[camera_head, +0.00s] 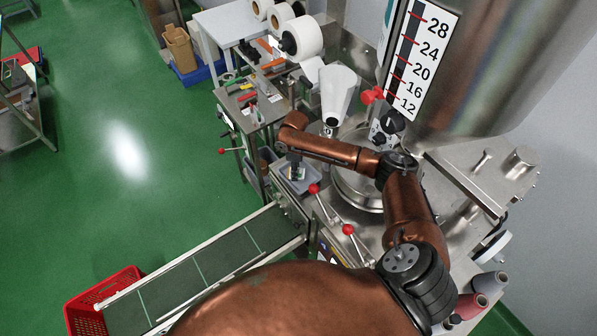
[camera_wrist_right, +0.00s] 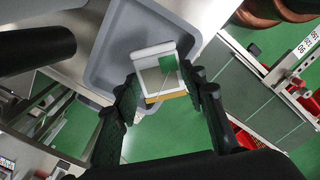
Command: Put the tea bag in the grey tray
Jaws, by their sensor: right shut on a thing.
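The tea bag (camera_wrist_right: 158,66) is a white packet with a green tag and a yellowish lower edge. In the right wrist view it sits between the two dark fingers of my right gripper (camera_wrist_right: 163,84), which is shut on it. The grey tray (camera_wrist_right: 104,48) lies behind the tea bag in that view. In the head view my right gripper (camera_head: 294,164) points down at the grey tray (camera_head: 303,189), with the tea bag (camera_head: 297,175) small below it. The tea bag overlaps the tray in both views; its height above the tray floor is unclear. My left gripper is out of view.
A conveyor belt (camera_head: 215,262) runs from the machine down to a red crate (camera_head: 88,291). Red-knobbed levers (camera_head: 348,230) stand close to the tray. A tool table (camera_head: 250,105) and a steel hopper (camera_head: 500,60) are nearby. Green floor is open at left.

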